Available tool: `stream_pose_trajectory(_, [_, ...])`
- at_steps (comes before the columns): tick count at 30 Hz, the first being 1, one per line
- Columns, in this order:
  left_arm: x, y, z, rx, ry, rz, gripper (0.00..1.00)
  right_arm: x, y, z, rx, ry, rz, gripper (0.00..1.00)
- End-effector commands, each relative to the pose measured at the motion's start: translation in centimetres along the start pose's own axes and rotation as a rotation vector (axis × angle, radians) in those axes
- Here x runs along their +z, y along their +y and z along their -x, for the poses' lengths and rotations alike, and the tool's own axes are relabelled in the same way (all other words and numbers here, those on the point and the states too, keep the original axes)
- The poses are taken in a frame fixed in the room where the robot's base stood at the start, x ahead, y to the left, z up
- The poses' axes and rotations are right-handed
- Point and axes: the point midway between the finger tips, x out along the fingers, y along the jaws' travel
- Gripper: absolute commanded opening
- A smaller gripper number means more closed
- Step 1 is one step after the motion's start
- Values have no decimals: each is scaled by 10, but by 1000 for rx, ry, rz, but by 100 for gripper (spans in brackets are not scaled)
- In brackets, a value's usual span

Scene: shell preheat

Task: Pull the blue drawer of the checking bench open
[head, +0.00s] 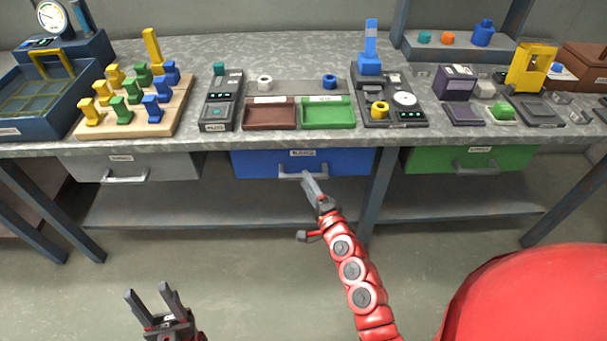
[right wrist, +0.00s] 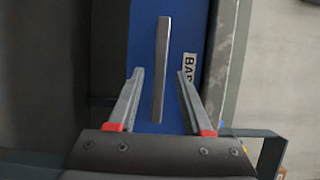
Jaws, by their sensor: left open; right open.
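The blue drawer (head: 255,163) sits under the middle of the checking bench (head: 190,150) and looks shut, with a label and a grey bar handle (head: 290,175) on its front. My right gripper (head: 308,180) is at the right end of that handle in the head view. In the right wrist view the open right gripper (right wrist: 160,72) has one finger on each side of the handle (right wrist: 162,50), with gaps showing. Whether the fingers reach the bar's depth is unclear. My left gripper (head: 152,298) is open and empty, low at the left, away from the bench.
A grey drawer (head: 150,167) is to the left and a green drawer (head: 440,158) to the right. A bench leg (head: 378,195) stands just right of the blue drawer. A lower shelf (head: 200,205) runs beneath. Trays and devices stand on the worktop. The floor in front is clear.

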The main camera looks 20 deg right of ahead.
Motion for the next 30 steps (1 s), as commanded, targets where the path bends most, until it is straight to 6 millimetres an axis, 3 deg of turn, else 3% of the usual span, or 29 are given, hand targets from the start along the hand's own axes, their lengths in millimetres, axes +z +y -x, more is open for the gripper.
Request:
stream_pose_trajectory(6, [0,0,0,0,0,0,50,0,-1,-27,-2,1,0,50])
stream_pose_trajectory(17, [0,0,0,0,0,0,50,0,1,-33,1,2,-1,50])
stream_pose_trajectory(18, [0,0,0,0,0,0,50,0,1,-33,1,2,-1,48])
stream_pose_trajectory(26, [0,0,0,0,0,0,50,-1,1,-33,1,2,-1,1])
stream_pose_trajectory(30, [0,0,0,0,0,0,50,-1,1,-33,1,2,-1,0])
